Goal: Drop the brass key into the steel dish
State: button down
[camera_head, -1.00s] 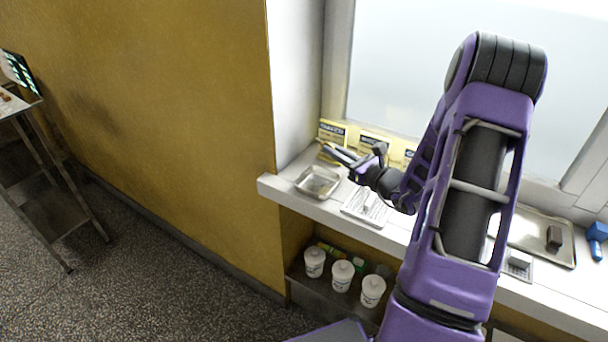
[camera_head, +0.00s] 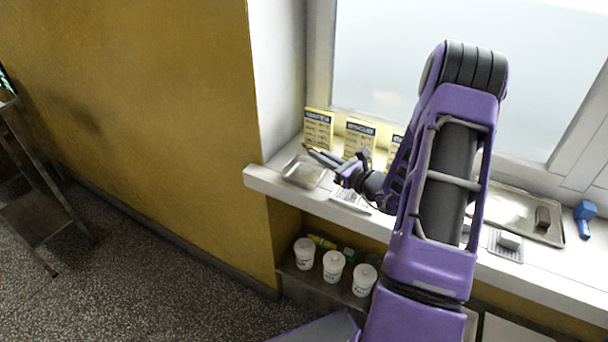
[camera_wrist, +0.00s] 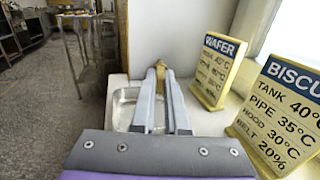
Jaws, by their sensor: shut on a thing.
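My gripper (camera_head: 311,151) is shut on the brass key (camera_wrist: 160,70), which shows as a small yellow-brown piece between the fingertips in the wrist view. Most of the key is hidden by the fingers. The steel dish (camera_head: 299,174) is a shallow square metal dish at the left end of the white sill. In the head view the fingertips are above the dish's far side. In the wrist view the dish (camera_wrist: 121,95) lies under and left of the fingers, and they partly cover it. The key appears to be above the dish, not touching it.
Yellow signs, WAFER (camera_wrist: 212,72) and BISCU... (camera_wrist: 280,112), stand upright behind and right of the gripper. A metal tray (camera_head: 490,212) with a dark block and a blue tool (camera_head: 585,215) are further right. White tubs (camera_head: 333,265) sit on a shelf below the sill (camera_head: 262,177).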

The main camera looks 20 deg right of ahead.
jog(key=c, duration=0.8)
grip_release()
jog(key=shift+c, duration=0.2)
jog(key=v, duration=1.7)
jog(key=shift+s+b, duration=0.25)
jog(key=shift+b, duration=0.05)
